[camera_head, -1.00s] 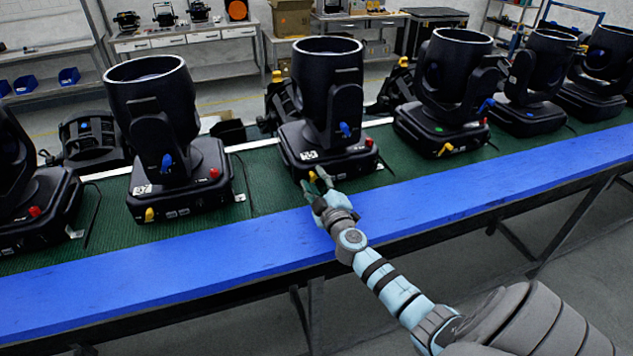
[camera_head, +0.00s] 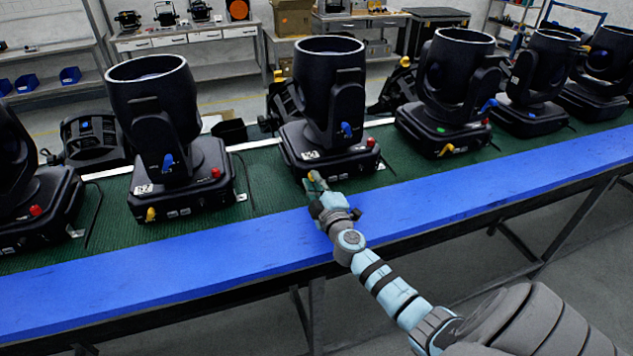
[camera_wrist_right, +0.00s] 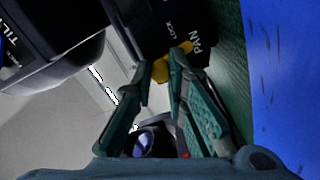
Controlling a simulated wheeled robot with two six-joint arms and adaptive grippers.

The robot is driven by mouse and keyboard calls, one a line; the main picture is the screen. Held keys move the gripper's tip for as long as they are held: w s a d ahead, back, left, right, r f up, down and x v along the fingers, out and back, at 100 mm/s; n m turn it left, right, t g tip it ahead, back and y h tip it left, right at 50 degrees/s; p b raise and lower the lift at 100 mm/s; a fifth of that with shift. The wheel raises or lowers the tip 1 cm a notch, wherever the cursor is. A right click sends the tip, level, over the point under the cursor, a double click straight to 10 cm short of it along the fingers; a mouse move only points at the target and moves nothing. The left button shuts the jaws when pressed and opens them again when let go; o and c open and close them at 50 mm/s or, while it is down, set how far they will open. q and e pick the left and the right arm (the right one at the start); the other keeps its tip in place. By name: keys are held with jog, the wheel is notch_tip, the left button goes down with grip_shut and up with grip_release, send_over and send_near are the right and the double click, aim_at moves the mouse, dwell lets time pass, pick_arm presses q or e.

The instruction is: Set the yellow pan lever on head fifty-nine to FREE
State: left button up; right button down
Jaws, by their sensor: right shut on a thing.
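The black moving head (camera_head: 328,100) in the middle of the green bench carries a white number label (camera_head: 310,155), too small to read. Its yellow pan lever (camera_head: 311,176) is at the front of the base, with my right gripper (camera_head: 317,185) shut on it. In the right wrist view the yellow lever (camera_wrist_right: 186,50) shows at the fingertips of my gripper (camera_wrist_right: 164,72), beside the printed words PAN and LOCK; part of it is hidden by the fingers. My left gripper is not in view.
Similar heads stand to the left (camera_head: 155,100) and right (camera_head: 455,75) with their own yellow levers. A blue tilt lever (camera_head: 346,130) and a red knob (camera_head: 370,142) are on the middle head. The blue front edge (camera_head: 450,212) of the bench is clear.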

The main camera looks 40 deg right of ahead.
jog(key=shift+w+a+f+n, duration=0.1)
jog(key=shift+a+f+n, duration=0.1)
jog(key=shift+n, duration=0.7)
jog(key=shift+a+f+n, duration=0.1)
jog(key=shift+a+n, duration=0.1)
jog(key=shift+n, duration=0.7)
jog(key=c, duration=1.6)
grip_release()
jog(key=v, duration=1.2)
jog(key=shift+r, duration=0.1)
jog(key=shift+a, duration=0.15)
